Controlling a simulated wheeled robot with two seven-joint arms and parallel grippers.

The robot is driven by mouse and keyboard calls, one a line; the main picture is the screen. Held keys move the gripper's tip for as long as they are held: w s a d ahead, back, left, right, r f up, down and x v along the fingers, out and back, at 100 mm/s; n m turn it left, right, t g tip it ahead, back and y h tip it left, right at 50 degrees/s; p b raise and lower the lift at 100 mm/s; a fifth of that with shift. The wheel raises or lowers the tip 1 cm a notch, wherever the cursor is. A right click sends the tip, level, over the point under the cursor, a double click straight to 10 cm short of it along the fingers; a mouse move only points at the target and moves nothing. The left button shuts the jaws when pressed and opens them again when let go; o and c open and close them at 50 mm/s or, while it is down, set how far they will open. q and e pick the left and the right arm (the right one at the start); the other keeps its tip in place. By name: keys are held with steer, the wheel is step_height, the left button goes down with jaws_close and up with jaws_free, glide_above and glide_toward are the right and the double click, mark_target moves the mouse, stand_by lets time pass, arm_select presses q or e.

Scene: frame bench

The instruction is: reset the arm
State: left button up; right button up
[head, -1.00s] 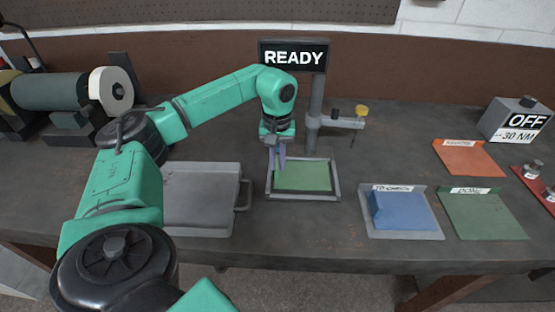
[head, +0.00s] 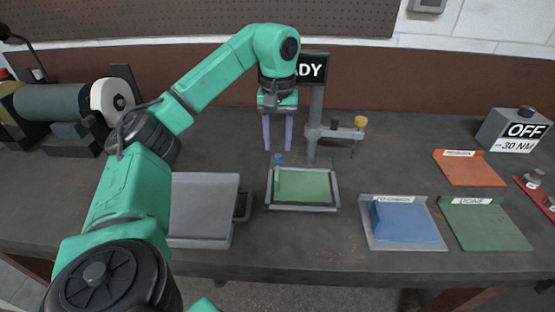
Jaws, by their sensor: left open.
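My left gripper (head: 278,133) is in the head view, with two purple fingers apart and pointing down. It is open and empty, above the back of a grey-framed tray (head: 302,208) with a green bottom. A small upright piece with a blue top and a green lower part (head: 278,160) stands at the tray's back left, below and apart from the fingertips. My left arm reaches in from the left and its forearm is raised. My right gripper is not in view.
A post with a side arm and yellow knob (head: 360,121) stands just right of my gripper. A sign (head: 313,69) is partly hidden by my arm. A grey lidded box (head: 204,208) lies left of the tray. Blue (head: 405,222), green (head: 486,226) and orange (head: 469,169) pads lie right.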

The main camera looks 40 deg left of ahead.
arm_select(q)
steer(key=shift+r, duration=0.75)
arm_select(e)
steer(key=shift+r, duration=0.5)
